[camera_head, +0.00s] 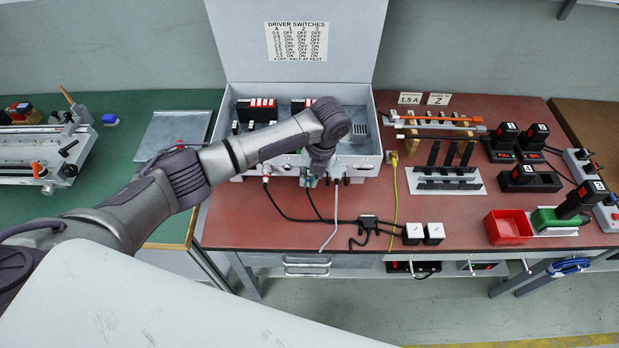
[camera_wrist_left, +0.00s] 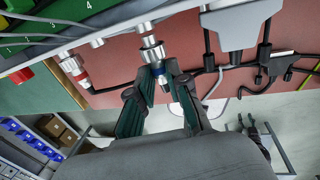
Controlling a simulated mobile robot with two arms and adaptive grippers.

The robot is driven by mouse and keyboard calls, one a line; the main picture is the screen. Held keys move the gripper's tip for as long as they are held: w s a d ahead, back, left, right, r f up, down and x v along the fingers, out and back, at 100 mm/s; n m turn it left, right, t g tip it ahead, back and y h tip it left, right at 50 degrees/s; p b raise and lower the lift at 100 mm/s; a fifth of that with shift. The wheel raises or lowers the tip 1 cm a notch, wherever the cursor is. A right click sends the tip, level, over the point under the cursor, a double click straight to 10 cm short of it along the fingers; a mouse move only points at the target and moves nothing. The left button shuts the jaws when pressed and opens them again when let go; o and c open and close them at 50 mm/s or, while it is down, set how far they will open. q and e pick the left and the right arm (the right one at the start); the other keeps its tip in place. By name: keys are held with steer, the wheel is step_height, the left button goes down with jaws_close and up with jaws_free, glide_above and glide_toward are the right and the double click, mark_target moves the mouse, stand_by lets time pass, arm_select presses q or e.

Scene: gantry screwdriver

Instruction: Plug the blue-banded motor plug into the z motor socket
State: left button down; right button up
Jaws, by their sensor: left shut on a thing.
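The blue-banded motor plug (camera_wrist_left: 161,79) is between the fingers of my left gripper (camera_wrist_left: 158,74), which is shut on it. The plug points at a silver round socket (camera_wrist_left: 150,44) on the front of the control box. I cannot tell whether the plug is seated or just in front; no label shows to confirm this as the z motor socket. In the head view my left gripper (camera_head: 312,180) is at the box's front edge, and the plug is mostly hidden there. My right gripper is not in view.
A red-banded plug (camera_wrist_left: 76,69) sits in a neighbouring socket, also in the head view (camera_head: 266,179). A grey connector (camera_wrist_left: 228,30) is on the other side. Black cables (camera_head: 310,217) hang from the box (camera_head: 369,158) over the red bench mat. A yellow cable (camera_head: 394,190) lies to the right.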

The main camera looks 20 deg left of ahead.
arm_select(q)
steer(key=shift+p, duration=0.35)
stand_by(1.2)
steer(key=shift+p, duration=0.4)
steer(key=shift+h, duration=0.5)
steer(key=shift+a+r+p, duration=0.1)
steer(key=shift+p, duration=0.45)
steer(key=shift+w+a+b, duration=0.2)
steer(key=shift+w+b, duration=0.4)
steer(key=shift+w, duration=0.1)
stand_by(0.8)
